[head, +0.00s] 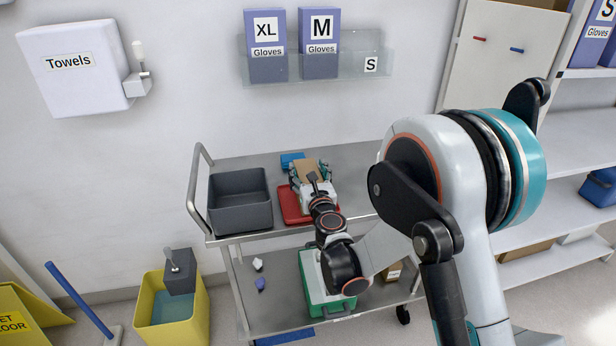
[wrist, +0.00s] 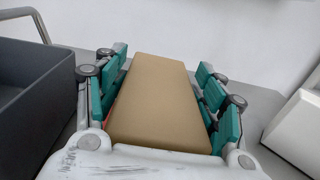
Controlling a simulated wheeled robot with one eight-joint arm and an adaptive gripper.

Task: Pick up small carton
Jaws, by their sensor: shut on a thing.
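The small carton is a tan box. In the wrist view the carton (wrist: 158,105) lies lengthwise between the two fingers of my gripper (wrist: 160,88), whose teal pads stand along its left and right sides. My gripper is shut on it. In the head view the carton (head: 309,170) shows at the tip of my gripper (head: 311,176), over the cart's top shelf near a red tray. My arm and gripper hide part of it. I cannot tell whether the carton touches the surface below.
A grey bin (head: 240,214) stands on the cart's top shelf (head: 345,160) just left of my gripper. A red tray (head: 291,205) lies beside and under my gripper, with a blue item (head: 292,160) behind. The wall is close behind the cart.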

